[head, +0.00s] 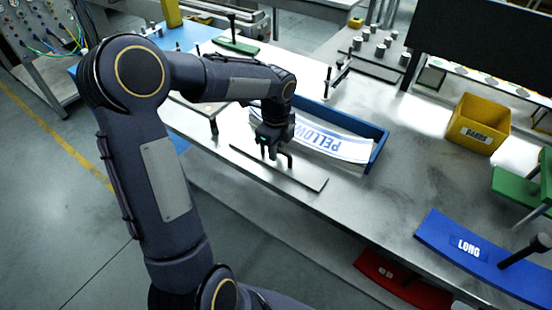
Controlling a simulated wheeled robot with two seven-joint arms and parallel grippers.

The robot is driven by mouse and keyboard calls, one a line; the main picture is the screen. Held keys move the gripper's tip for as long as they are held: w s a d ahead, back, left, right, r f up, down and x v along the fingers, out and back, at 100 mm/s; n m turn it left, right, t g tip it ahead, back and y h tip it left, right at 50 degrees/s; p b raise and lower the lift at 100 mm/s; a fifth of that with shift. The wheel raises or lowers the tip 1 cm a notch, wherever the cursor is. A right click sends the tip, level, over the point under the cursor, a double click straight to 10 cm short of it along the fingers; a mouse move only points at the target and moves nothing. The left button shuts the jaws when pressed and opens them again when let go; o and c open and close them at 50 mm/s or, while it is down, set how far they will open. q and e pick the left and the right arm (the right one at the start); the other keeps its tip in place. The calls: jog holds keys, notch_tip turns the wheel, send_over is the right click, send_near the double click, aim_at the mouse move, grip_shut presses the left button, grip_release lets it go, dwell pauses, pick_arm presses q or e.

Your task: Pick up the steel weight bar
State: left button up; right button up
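A flat grey steel bar (305,179), which looks like the weight bar, lies along the front of the metal table, just in front of a blue tray (376,148). My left gripper (276,156) points down right over the middle of this bar. Its dark fingers are close above the bar and hide part of it. The fingers are small and dark here, so I cannot tell whether they are apart or closed on a grip of the bar. My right gripper is not in view.
The blue tray holds a white strip with blue lettering (335,146). A yellow bin (480,124) stands at the right. A blue LONG piece (490,264) with a black post and a green piece (515,186) are at the right. The table (400,195) between is clear.

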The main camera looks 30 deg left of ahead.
pick_arm(q)
grip_shut()
jog(key=shift+r, duration=0.1)
dwell(0.9)
jog(key=shift+w+r, duration=0.1)
jog(key=shift+r, duration=0.1)
